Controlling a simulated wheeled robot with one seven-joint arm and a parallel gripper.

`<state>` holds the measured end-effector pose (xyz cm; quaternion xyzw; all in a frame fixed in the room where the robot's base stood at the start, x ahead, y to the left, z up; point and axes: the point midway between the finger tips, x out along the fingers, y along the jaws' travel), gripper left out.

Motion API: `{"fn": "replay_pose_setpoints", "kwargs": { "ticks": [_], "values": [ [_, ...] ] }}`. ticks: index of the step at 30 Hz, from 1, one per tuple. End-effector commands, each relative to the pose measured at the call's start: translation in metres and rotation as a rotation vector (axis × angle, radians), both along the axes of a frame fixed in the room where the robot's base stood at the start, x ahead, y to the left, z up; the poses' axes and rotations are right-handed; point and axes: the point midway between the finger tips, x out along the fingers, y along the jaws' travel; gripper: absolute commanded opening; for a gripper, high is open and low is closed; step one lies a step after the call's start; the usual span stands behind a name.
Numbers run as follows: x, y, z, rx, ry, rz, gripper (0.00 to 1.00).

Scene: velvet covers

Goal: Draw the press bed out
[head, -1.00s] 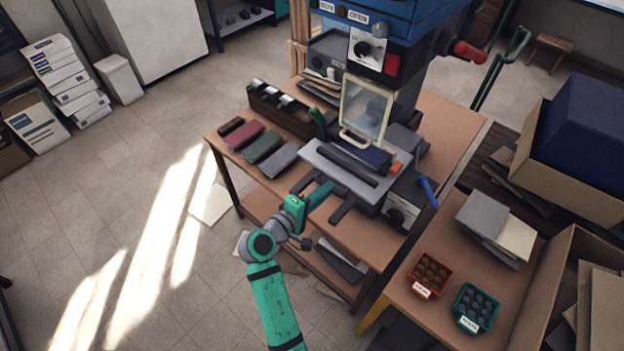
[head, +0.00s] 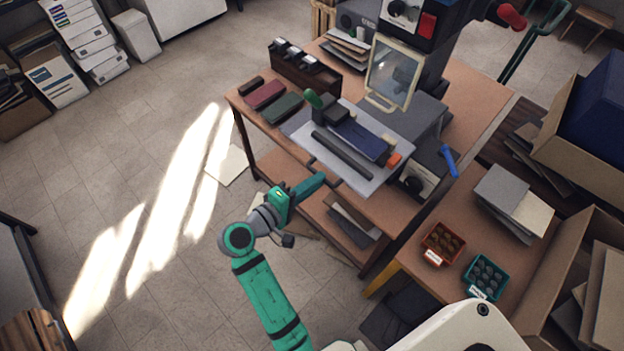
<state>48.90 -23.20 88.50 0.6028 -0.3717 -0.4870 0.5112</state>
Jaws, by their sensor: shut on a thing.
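The press bed (head: 384,178) is a flat grey plate, drawn forward from under the press head (head: 412,15) and over the table's near edge. A dark bar (head: 342,155) lies across its front part. A dark blue cover (head: 360,139) lies flat behind the bar, with an orange piece (head: 394,159) at its right end. A dark block with a green knob (head: 313,98) is at the bed's left. My gripper (head: 318,182) is shut at the bed's front edge, low on the left. The exact part between its fingers is hidden.
A tilted clear guard (head: 394,72) stands behind the bed. Maroon and green covers (head: 265,95) lie to its left, by a wooden rack (head: 305,72). A blue lever (head: 449,161) sticks out at right. Open floor (head: 170,215) lies to the left.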

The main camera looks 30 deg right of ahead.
Motion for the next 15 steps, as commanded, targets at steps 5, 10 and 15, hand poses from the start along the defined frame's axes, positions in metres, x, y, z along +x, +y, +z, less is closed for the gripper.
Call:
{"fn": "replay_pose_setpoints", "kwargs": {
  "ticks": [5, 10, 15],
  "values": [
    [-0.0015, 0.0021, -0.0017, 0.003, 0.004, -0.001, 0.00],
    [-0.0007, 0.0025, -0.0016, 0.003, 0.003, 0.001, 0.29],
    [0.0000, 0.0024, -0.0012, 0.003, 0.002, 0.002, 0.29]
  ]
}}
